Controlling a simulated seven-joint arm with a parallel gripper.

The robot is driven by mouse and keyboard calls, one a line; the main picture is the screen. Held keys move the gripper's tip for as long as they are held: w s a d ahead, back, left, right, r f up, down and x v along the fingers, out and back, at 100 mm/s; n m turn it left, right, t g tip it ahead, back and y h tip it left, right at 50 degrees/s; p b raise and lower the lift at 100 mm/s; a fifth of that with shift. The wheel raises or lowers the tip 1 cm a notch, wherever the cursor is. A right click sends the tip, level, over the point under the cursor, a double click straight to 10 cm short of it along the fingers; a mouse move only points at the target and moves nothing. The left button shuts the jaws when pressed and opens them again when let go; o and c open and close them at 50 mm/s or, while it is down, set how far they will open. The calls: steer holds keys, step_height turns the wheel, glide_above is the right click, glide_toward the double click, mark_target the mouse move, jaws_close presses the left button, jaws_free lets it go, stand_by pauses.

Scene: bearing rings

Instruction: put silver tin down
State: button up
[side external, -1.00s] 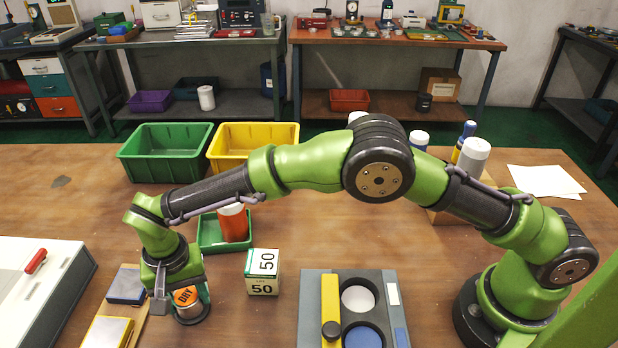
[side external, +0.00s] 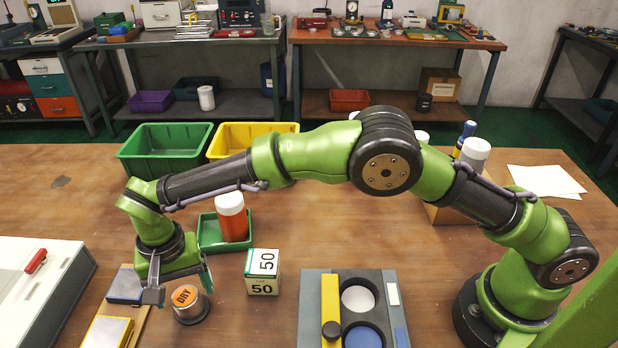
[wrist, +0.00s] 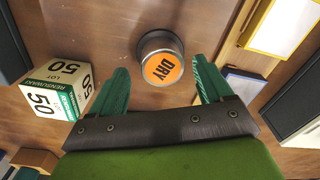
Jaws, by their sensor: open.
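The silver tin (side external: 189,304) stands upright on the wooden table, with an orange lid marked DRY. In the wrist view the tin (wrist: 161,60) lies beyond the fingertips, roughly midway between them and touching neither. My gripper (side external: 180,284) is open and empty, above the tin and slightly behind it in the side view. Its two green-padded fingers also show spread apart in the wrist view (wrist: 163,80).
A white LOT 50 box (side external: 262,272) stands right of the tin. A green tray (side external: 211,236) holds an orange bottle (side external: 232,216). A grey two-well fixture (side external: 312,310) is further right.

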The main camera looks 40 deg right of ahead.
mark_target(186, 296)
step_height(186, 296, up, 9)
steer(key=s+d+r+t+y, duration=0.1)
steer(key=d+r, duration=0.6)
steer(key=d, duration=0.3)
steer(key=s+d+r+t+y, duration=0.2)
steer(key=d+r, duration=0.5)
steer(key=d, duration=0.4)
steer(key=s+d+f+t+h, duration=0.1)
steer(key=s+d+f+t, duration=0.2)
steer(key=s+d, duration=1.1)
steer(key=shift+s+n+t, duration=0.3)
steer(key=shift+s+t, duration=0.3)
steer(key=shift+r, duration=0.1)
